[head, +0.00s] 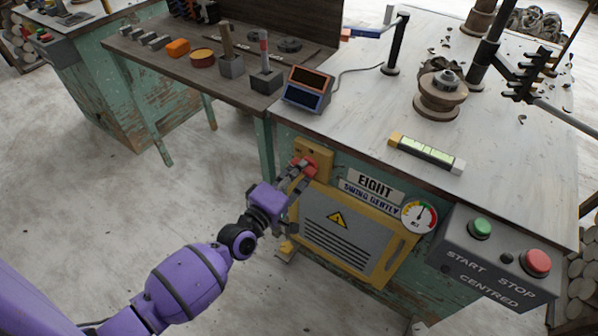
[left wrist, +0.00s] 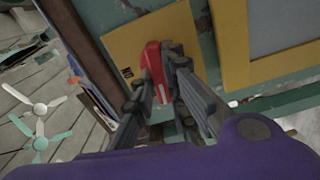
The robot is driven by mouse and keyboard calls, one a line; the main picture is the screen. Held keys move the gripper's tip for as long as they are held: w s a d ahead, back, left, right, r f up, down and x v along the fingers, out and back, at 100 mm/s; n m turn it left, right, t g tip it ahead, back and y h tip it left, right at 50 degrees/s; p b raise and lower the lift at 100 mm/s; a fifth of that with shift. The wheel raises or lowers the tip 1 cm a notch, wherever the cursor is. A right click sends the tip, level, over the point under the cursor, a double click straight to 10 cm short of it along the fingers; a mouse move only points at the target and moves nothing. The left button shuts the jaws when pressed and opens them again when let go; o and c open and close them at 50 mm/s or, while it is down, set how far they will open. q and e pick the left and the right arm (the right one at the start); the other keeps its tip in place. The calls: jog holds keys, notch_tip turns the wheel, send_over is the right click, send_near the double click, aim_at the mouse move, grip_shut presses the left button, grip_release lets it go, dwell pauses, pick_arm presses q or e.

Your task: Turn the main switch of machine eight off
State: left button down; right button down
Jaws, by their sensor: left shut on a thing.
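The main switch is a red knob (head: 306,165) on a yellow plate (head: 326,160) at the left of the front of the machine labelled EIGHT (head: 375,188). My left gripper (head: 300,176) reaches it from the lower left and is shut on the red knob. In the left wrist view the red knob (left wrist: 152,62) sits between the gripper fingers (left wrist: 158,78), against the yellow plate (left wrist: 120,50). The fingers hide part of the knob and most of the plate's markings, so I cannot tell its setting. My right gripper is not in view.
A grey box with a green START button (head: 480,228) and a red STOP button (head: 536,262) juts out at the right. A yellow-framed vent panel (head: 345,235) and a dial gauge (head: 419,216) are beside the switch. A spirit level (head: 426,153) lies on the worktop above.

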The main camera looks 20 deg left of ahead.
pick_arm(q)
jog(key=shift+f+n, duration=0.1)
jog(key=shift+n, duration=0.7)
jog(key=shift+b, duration=0.3)
jog(key=c, duration=1.8)
grip_release()
jog(key=shift+o, duration=0.2)
jog(key=v, duration=1.2)
